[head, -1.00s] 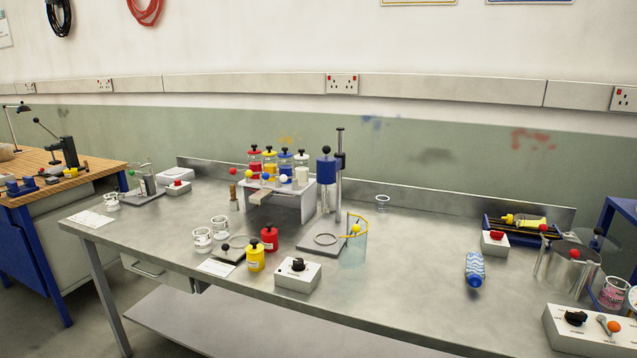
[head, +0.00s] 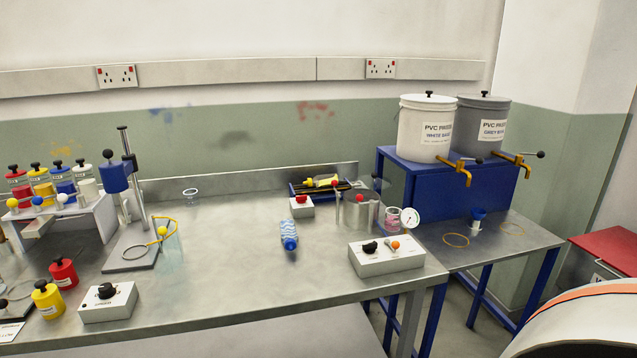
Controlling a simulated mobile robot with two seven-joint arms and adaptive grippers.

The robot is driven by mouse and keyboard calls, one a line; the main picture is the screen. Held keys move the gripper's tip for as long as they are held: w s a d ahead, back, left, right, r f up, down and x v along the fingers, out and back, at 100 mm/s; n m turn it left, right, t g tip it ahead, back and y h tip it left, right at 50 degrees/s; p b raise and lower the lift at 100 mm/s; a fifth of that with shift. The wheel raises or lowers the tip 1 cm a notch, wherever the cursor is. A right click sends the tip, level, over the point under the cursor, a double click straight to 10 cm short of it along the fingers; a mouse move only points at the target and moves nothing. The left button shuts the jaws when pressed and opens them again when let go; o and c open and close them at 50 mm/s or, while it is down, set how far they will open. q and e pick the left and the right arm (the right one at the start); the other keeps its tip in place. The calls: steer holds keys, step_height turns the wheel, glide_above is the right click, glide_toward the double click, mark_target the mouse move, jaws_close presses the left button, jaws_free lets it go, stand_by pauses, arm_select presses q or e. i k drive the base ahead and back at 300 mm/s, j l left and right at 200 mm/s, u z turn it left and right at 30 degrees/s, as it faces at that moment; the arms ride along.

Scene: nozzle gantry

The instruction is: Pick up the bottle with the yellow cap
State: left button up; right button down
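A bottle with a yellow top and a black knob (head: 39,178) stands in the row on the white rack at the left of the head view, between a red-topped bottle (head: 18,184) and a blue-topped one (head: 62,178). A white-topped bottle (head: 83,172) is beside them. A separate yellow jar with a black knob (head: 47,300) stands upright on the bench at the lower left, next to a red jar (head: 63,272). Neither of my grippers is in view.
The steel bench (head: 240,250) has clear room in its middle, around a blue-and-white bottle (head: 289,235). A stand with a blue head (head: 115,178) rises right of the rack. Control boxes (head: 108,304) (head: 386,261) sit near the front edge. Two large tubs (head: 426,128) (head: 481,125) stand at the right.

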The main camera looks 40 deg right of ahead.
mark_target(324, 180)
steer(key=z, duration=1)
steer(key=l+z, duration=0.3)
steer(key=i+l+z, duration=0.1)
steer(key=l+z, duration=0.2)
steer(key=l, duration=0.05)
